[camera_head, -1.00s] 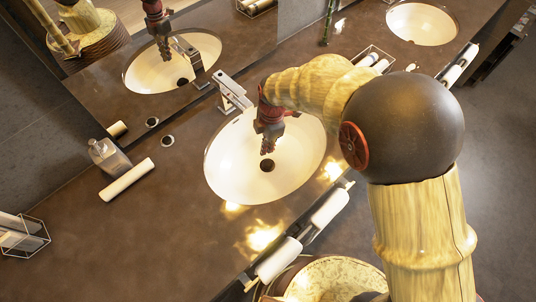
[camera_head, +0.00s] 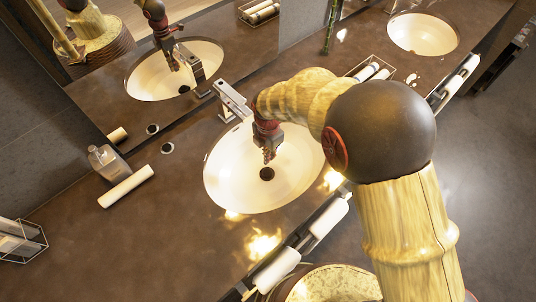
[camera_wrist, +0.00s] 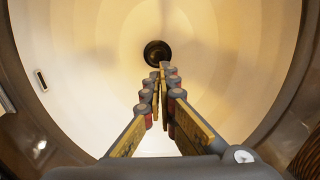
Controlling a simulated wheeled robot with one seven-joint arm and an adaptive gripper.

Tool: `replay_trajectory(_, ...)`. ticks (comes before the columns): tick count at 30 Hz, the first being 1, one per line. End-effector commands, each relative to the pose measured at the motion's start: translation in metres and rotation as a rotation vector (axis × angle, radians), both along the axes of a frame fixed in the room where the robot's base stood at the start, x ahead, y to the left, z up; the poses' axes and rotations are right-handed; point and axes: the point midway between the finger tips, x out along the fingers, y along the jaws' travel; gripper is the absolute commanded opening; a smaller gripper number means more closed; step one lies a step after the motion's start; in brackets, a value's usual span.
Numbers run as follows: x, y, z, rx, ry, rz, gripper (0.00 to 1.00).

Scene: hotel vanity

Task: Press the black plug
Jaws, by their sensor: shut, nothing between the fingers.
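The black plug (camera_head: 266,174) sits at the bottom of the near white oval sink (camera_head: 225,190). In the wrist view the plug (camera_wrist: 157,54) is a dark round disc with a ring, just beyond my fingertips. My gripper (camera_head: 268,155) points down over the sink, a little above and behind the plug in the head view. In the wrist view its fingers (camera_wrist: 163,72) are closed together, with nothing held. The fingertips slightly overlap the plug's lower edge there; whether they touch it I cannot tell.
A metal faucet (camera_head: 232,101) stands behind the sink. A soap bottle (camera_head: 108,161) and a white roll (camera_head: 126,187) are on the brown counter (camera_head: 150,235) at left. Rolled towels (camera_head: 331,216) line the front edge. A second sink (camera_head: 424,33) is at the far right.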

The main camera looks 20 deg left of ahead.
Motion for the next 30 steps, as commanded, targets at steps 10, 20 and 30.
replay_trajectory(10,-0.001,0.000,-0.071,-0.001,0.002,-0.001,0.00)
replay_trajectory(20,0.000,0.000,-0.098,0.000,0.000,-0.001,0.00)
replay_trajectory(30,0.000,0.000,-0.099,0.000,0.000,-0.001,0.00)
